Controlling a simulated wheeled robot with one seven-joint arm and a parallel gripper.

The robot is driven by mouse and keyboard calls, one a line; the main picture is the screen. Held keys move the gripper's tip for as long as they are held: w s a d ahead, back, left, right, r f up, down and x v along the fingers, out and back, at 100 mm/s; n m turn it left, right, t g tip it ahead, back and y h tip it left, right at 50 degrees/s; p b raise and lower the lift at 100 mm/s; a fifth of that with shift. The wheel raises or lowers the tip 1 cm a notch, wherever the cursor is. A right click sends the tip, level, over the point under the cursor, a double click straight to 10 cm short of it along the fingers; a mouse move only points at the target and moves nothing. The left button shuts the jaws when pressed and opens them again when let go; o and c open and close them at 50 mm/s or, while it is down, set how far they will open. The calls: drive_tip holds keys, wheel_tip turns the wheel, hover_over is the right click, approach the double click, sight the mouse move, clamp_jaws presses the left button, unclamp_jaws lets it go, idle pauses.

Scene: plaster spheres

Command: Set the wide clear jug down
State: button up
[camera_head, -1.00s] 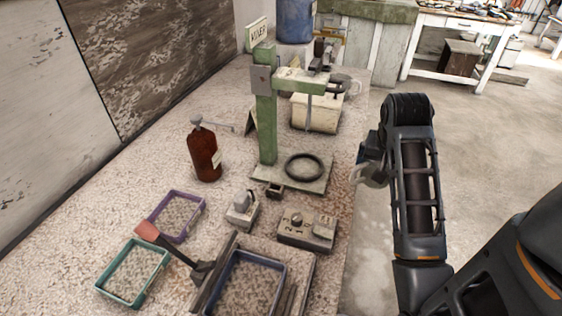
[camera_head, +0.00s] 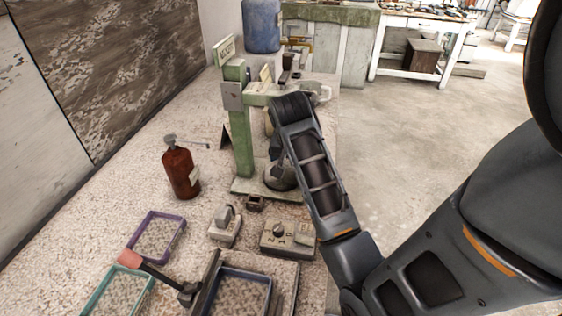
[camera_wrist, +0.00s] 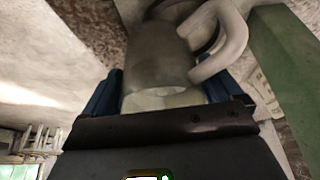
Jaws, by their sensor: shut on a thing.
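The wide clear jug (camera_wrist: 158,65) fills the middle of the wrist view, with its thick curved handle to the right. My gripper (camera_wrist: 163,88) is shut on it, one blue finger at each side. In the head view my arm hides most of the gripper (camera_head: 277,150) and the jug, close to the green stand (camera_head: 242,140). The stand's dark ring (camera_head: 275,184) is partly hidden there; in the wrist view it shows behind the handle. I cannot tell whether the jug touches a surface.
A brown bottle (camera_head: 181,170) stands left of the stand. A grey control box (camera_head: 287,238), a small grey device (camera_head: 225,226) and shallow trays, one purple-rimmed (camera_head: 157,237), lie nearer. A pale handled vessel (camera_head: 319,93) is behind the stand. Speckled tabletop (camera_head: 120,180) is bare at left.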

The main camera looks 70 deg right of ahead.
drive_tip(key=w, duration=0.3)
drive_tip(key=shift+w+a+f+p, duration=0.15)
drive_tip(key=shift+w+f+p, duration=0.1)
drive_tip(key=shift+f+p, duration=0.1)
drive_tip(key=shift+f, duration=0.4)
drive_tip(key=o, duration=1.3)
drive_tip(key=shift+f, duration=0.1)
drive_tip(key=shift+c, duration=0.2)
